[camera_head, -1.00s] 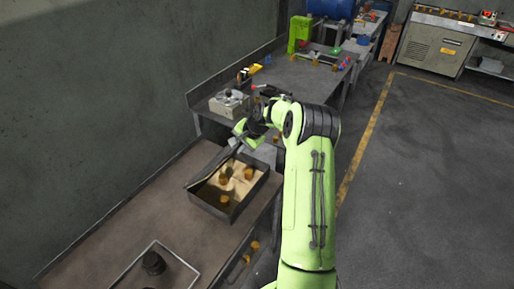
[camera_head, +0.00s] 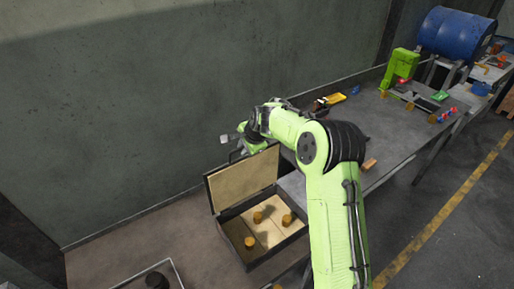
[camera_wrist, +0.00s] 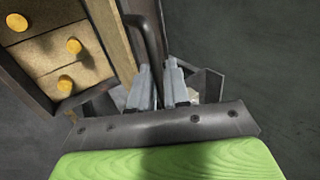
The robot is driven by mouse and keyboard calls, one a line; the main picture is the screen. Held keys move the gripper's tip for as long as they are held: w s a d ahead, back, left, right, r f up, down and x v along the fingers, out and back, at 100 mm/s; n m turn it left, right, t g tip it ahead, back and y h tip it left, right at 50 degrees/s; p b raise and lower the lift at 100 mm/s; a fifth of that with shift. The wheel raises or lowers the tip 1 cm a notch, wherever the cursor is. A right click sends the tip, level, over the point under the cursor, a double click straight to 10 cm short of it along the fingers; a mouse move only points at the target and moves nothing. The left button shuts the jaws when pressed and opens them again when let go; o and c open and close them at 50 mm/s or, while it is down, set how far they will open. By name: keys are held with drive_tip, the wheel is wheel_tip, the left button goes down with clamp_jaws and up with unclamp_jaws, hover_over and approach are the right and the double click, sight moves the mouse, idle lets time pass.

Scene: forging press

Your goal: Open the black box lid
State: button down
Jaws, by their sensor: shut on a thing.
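The black box (camera_head: 281,250) sits on the workbench, with several small brass cylinders (camera_head: 250,242) in its light-coloured inside. Its lid (camera_head: 243,183) stands up near vertical, hinged at the wall side, its tan inner face showing. In the wrist view the lid (camera_wrist: 109,37) is seen edge-on, and the box's inside (camera_wrist: 55,50) shows at upper left. My gripper (camera_head: 240,150) is at the lid's upper edge. Its two grey fingers (camera_wrist: 158,82) are shut on the dark lid handle (camera_wrist: 151,32), which runs down between them. The exact contact is partly hidden.
A grey wall (camera_head: 130,120) stands close behind the lid and my gripper. A tray frame with a dark round part (camera_head: 157,281) lies on the bench at bottom left. A second bench (camera_head: 375,130) with a green machine (camera_head: 402,66) extends to the right. A blue drum (camera_head: 455,36) is beyond.

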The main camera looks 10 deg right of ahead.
drive_tip(key=shift+w+f, duration=0.15)
drive_tip(key=shift+w, duration=0.25)
drive_tip(key=c, duration=1.3)
unclamp_jaws()
drive_tip(key=shift+a, duration=0.1)
drive_tip(key=shift+o, duration=0.2)
drive_tip(key=b+v, duration=0.1)
drive_tip(key=v, duration=1.4)
drive_tip(key=shift+s+r, duration=0.15)
drive_tip(key=shift+r, duration=0.25)
